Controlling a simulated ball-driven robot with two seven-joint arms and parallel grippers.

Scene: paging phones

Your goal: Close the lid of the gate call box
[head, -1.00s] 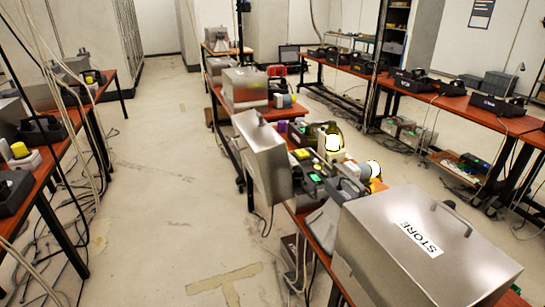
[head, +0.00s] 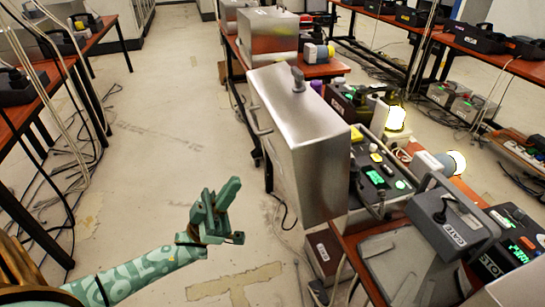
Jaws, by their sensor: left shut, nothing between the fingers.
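A silver metal lid (head: 300,140) stands upright and open at the left side of the middle table, with a handle on its left face. To its right is an open call box panel (head: 375,178) with green-lit displays and buttons. A grey phone unit (head: 445,220) labelled GATE sits just in front of the panel. My left gripper (head: 222,200) is shut and empty, in the air over the aisle. It is left of the lid and apart from it. My right gripper is not in view.
A grey flat plate (head: 395,265) lies on the table's near end. A black unit with a green display (head: 515,243) is at the right. Cables hang below the table. The floor aisle (head: 160,150) left of the lid is clear.

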